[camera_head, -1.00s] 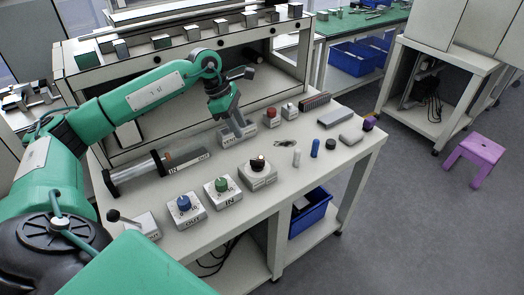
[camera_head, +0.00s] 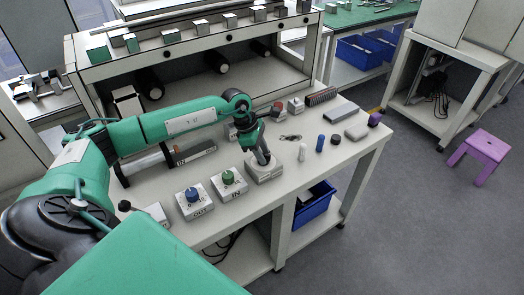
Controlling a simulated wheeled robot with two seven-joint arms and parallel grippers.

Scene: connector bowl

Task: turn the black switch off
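The black switch sits on a square light-grey box (camera_head: 264,173) near the front edge of the table. My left gripper (camera_head: 263,159) points down over this box, with its fingertips at the knob. The gripper hides the knob, so I cannot tell its position or whether the fingers are closed on it. My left arm reaches in from the left across the table. My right gripper is not in view.
Left of the switch box stand a green-knob box (camera_head: 229,182) marked IN and a blue-knob box (camera_head: 194,200) marked OUT. A white cylinder (camera_head: 302,152) and a blue cylinder (camera_head: 320,143) stand to the right. A red-button box (camera_head: 278,108) is behind.

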